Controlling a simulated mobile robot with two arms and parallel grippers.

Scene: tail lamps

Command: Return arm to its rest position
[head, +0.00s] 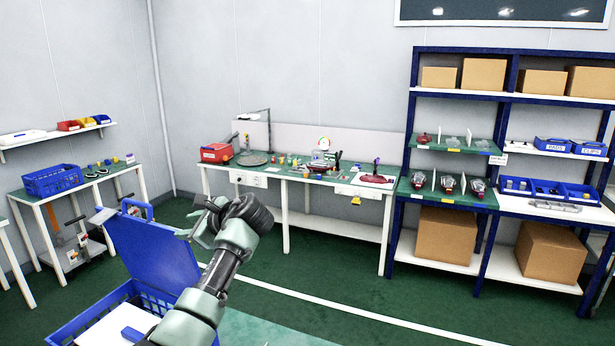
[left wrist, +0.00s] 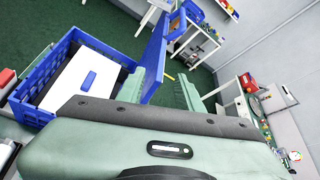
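My left arm reaches up from the bottom of the head view, and its gripper (head: 200,222) is raised in front of the floor and the left end of the workbench. In the left wrist view its two fingers (left wrist: 166,92) stand apart, and I see nothing gripped between them. A blue crate (head: 62,328) with an upright blue lid or panel (head: 150,255) is just left of the gripper. The crate also shows in the left wrist view (left wrist: 40,112), with a white item carrying a blue part (left wrist: 85,82) inside. My right gripper is not in view.
A workbench (head: 305,172) with a red box (head: 216,153) and tools stands at the back wall. A blue shelf rack (head: 404,215) at right holds cardboard boxes, red lamps (head: 447,183) and blue bins. A side table (head: 75,190) stands at left. Green floor between is clear.

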